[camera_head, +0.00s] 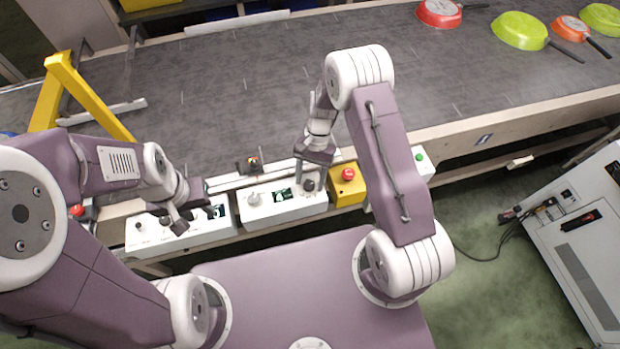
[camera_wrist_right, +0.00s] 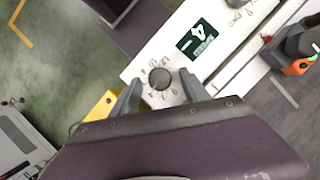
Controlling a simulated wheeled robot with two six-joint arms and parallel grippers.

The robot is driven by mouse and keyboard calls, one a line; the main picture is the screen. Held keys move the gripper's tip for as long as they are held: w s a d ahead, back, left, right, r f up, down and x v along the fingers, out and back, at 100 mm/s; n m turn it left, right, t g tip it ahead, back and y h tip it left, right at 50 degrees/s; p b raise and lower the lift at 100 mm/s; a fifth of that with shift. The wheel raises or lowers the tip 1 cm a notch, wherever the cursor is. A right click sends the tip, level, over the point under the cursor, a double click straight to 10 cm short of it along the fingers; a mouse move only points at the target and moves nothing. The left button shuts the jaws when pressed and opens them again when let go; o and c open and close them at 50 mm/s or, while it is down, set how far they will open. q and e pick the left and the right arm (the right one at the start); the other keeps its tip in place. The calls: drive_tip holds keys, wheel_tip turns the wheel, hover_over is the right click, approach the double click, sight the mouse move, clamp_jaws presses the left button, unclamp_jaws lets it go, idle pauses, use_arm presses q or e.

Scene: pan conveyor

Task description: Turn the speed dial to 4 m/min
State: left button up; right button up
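The dial (camera_wrist_right: 160,78) is a dark round knob on a white control box (camera_head: 287,212), with a ring of handwritten marks around it in the right wrist view. A small dark green display (camera_wrist_right: 195,42) on the same box shows a large digit that looks like 4. My right gripper (camera_wrist_right: 161,92) is open, with one finger on each side of the dial; I cannot tell whether they touch it. In the head view my right gripper (camera_head: 310,178) is over the right end of the box. My left gripper (camera_head: 193,214) appears open above another white box (camera_head: 150,238).
A yellow box with a red button (camera_head: 347,174) stands just right of the control box, and a green button (camera_head: 419,156) is beyond it. Behind lies the dark conveyor (camera_head: 230,90) with red and green pans (camera_head: 520,30) at the far right. A grey cabinet (camera_head: 580,235) stands at right.

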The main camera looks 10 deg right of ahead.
drive_tip(key=v, duration=0.9)
